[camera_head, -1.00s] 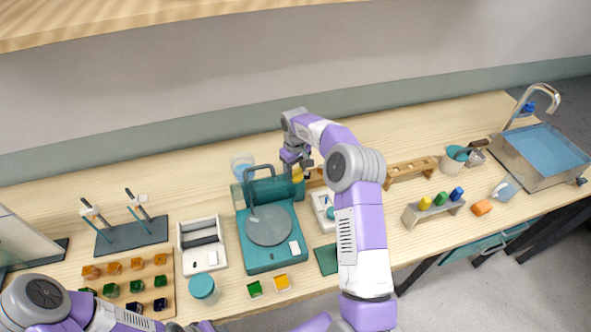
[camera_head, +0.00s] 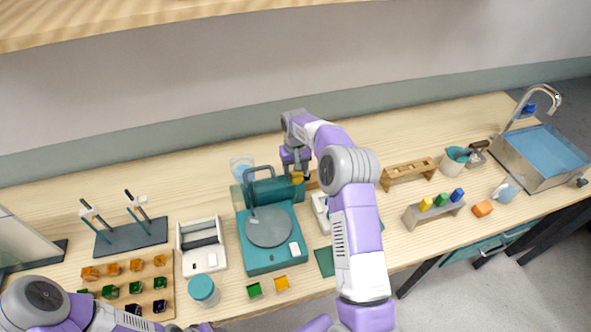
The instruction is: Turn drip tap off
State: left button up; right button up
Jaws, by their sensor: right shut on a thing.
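A teal tank (camera_head: 272,191) lies on the bench behind the teal device with the round grey plate. A yellow part (camera_head: 297,177), which looks like the tap handle, sits at the tank's right end. My right gripper (camera_head: 298,173) points down over the tank's right end and is shut on this yellow part. The fingertips are small and partly hidden, so the handle's exact angle cannot be read. My left arm (camera_head: 42,296) is at the bottom left; its gripper is out of view.
The teal device with the grey plate (camera_head: 269,228) stands just in front. A clear beaker (camera_head: 241,166) stands behind the tank. A wooden rack (camera_head: 408,172) is to the right, and a sink (camera_head: 545,160) with a curved faucet is at the far right.

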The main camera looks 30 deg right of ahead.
aim_at(295, 172)
jog(key=shift+r, duration=0.1)
jog(key=o, duration=1)
jog(key=shift+o, duration=0.2)
notch_tip(295, 172, up, 8)
jog(key=shift+f, duration=0.25)
